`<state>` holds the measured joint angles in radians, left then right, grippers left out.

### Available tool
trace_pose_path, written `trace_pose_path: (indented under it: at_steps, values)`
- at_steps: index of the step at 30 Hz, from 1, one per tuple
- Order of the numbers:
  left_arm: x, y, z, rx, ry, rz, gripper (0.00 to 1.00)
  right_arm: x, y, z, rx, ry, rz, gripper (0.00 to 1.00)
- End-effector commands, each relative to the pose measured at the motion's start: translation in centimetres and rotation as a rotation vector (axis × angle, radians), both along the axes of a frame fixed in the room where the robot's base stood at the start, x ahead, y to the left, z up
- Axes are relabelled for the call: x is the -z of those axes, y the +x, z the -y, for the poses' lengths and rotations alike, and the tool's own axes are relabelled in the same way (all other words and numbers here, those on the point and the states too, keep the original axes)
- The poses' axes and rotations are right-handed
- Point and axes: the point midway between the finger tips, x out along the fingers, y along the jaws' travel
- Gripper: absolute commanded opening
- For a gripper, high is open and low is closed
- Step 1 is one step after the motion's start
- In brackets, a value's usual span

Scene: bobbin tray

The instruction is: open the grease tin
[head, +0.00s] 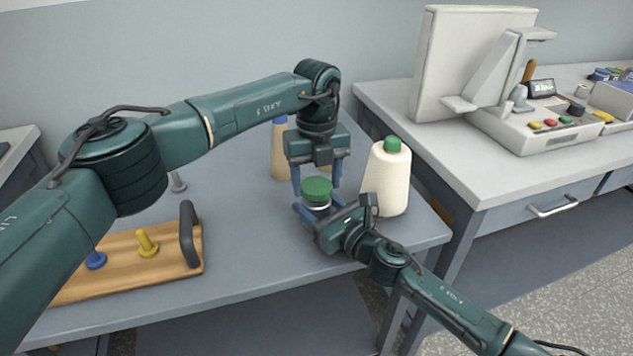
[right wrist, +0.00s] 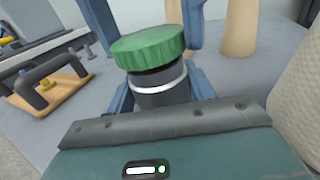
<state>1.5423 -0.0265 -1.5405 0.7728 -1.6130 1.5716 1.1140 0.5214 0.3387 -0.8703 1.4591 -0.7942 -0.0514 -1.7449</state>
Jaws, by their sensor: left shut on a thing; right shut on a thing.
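The grease tin has a ribbed green lid (head: 317,186) and a dark body with a pale band (right wrist: 160,84). It is at the table's right front part. My left gripper (head: 316,182) points down from above, its blue fingers shut on the lid from both sides. My right gripper (head: 318,207) reaches in low from the front right and is shut on the tin's body. In the right wrist view the lid (right wrist: 148,47) sits above the body with a narrow dark neck showing between lid and band. I cannot tell whether the lid is loose.
A cream cone with a green top (head: 388,178) stands close right of the grippers. A tan bobbin with a blue top (head: 279,150) stands behind. A wooden tray (head: 185,262) with a dark handle and pegs lies left. The table's middle is clear.

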Motion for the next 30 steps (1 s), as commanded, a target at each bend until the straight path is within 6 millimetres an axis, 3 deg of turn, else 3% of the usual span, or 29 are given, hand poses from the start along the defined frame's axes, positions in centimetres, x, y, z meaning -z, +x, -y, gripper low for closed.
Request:
trace_pose_path:
  at_steps: [16, 25, 30]
  values:
    - [-0.8, 0.0, 0.0, 0.0, 0.0, 0.0, 0.33, 0.1, 0.0, 0.0, 0.001, -0.001, -0.001, 0.0]
    - [-4.1, 0.0, 0.0, -0.001, 0.0, 0.002, 0.33, 0.1, 0.0, 0.0, 0.001, -0.001, -0.001, 0.0]
    - [-4.6, 0.0, 0.0, 0.0, 0.001, -0.001, 0.34, 0.1, 0.0, 0.0, 0.001, -0.001, -0.001, 0.0]
